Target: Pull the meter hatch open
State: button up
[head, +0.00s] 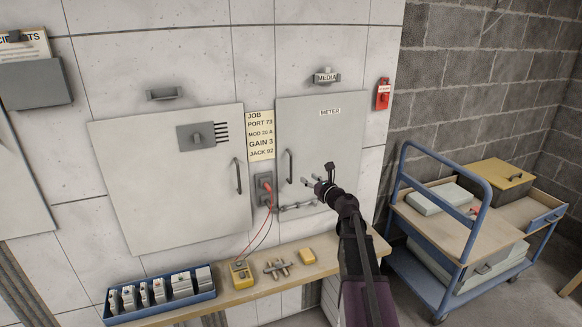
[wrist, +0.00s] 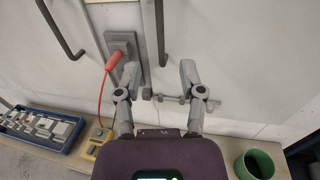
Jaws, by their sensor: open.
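The meter hatch (head: 335,140) is a pale panel labelled METER on the wall, and it looks shut. Its dark vertical bar handle (head: 290,166) is near its left edge; it also shows in the wrist view (wrist: 160,32), beyond the fingertips. My gripper (head: 320,180) is open and empty in front of the hatch, right of and a little below the handle in the head view. In the wrist view its two fingers (wrist: 157,78) stand apart, with the handle's lower end ahead between them, not held. A grey bar-like fitting (head: 298,206) lies low across the hatch.
A grey socket with a red plug (head: 267,187) and cables is left of the hatch. A larger panel (head: 180,200) with its own handle is further left. A narrow shelf (head: 240,292) below holds a blue tray (head: 160,311) and a yellow meter (head: 241,274). A blue trolley (head: 458,240) stands right.

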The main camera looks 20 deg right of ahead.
send_over(291, 183)
jog(key=shift+w, duration=0.3)
jog(key=shift+d, duration=0.1)
dwell(0.3)
grip_shut()
